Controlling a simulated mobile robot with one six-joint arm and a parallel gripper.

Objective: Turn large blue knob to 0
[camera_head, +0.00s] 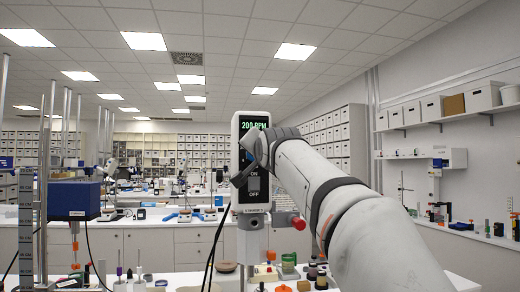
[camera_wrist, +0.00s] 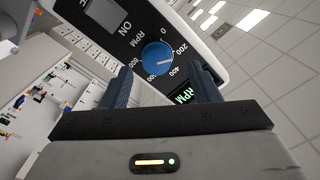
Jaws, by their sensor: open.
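The stirrer head (camera_head: 252,205) is a white upright unit with a dark front panel. Its green display (camera_head: 255,126) reads 200 RPM, and ON and OFF labels show below. In the wrist view the large blue knob (camera_wrist: 155,52) is round, with a pale mark on its face. The printed scale around it shows 0, 200, 400 and 800. My gripper (camera_wrist: 162,78) is open, its two dark fingers pointing at the panel, with the knob ahead of the gap between them. I cannot tell whether they touch it. In the head view my gripper (camera_head: 244,164) covers most of the knob.
A red-tipped clamp screw (camera_head: 298,222) sticks out at the unit's right. Small jars (camera_head: 317,275) stand on the bench below. A blue motor unit (camera_head: 75,200) on a stand is at the left. Black cables hang just left of the white unit.

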